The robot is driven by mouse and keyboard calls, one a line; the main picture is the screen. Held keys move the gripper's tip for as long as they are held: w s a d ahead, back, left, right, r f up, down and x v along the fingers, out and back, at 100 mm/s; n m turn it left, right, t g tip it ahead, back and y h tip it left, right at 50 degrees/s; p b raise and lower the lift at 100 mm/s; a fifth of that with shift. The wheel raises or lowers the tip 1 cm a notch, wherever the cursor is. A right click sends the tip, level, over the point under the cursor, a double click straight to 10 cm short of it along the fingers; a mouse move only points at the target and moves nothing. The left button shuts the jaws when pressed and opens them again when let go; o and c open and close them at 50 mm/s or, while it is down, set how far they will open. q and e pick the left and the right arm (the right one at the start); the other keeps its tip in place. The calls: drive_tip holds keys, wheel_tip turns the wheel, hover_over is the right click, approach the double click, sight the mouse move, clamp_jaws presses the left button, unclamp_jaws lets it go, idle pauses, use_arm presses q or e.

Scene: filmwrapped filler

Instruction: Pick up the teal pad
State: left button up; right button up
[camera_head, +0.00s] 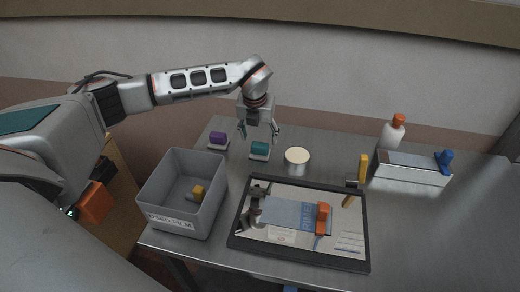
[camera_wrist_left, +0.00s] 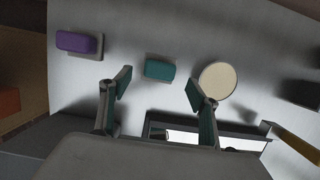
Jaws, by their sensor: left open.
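The teal pad (camera_head: 260,148) lies on a small light base on the metal table, between a purple pad and a round tin. In the left wrist view the teal pad (camera_wrist_left: 160,69) shows just beyond and between the fingertips. My left gripper (camera_head: 259,134) is open, pointing down above the teal pad, with nothing between its fingers. Its two fingers also show in the left wrist view (camera_wrist_left: 157,88), spread apart on either side of the pad. My right gripper is not in view.
The purple pad (camera_head: 217,140) lies left of the teal pad, and the cream-lidded tin (camera_head: 297,163) stands close on its right. A grey bin (camera_head: 180,217) and a black-framed panel (camera_head: 235,240) are in front. A white bottle (camera_head: 392,136) and a metal box (camera_head: 411,175) stand at right.

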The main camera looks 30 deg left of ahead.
sight(260, 145)
use_arm(q)
drive_tip(key=x, duration=0.5)
drive_tip(key=shift+f, duration=0.1)
drive_tip(key=shift+s, duration=0.1)
drive_tip(key=c, duration=1.2)
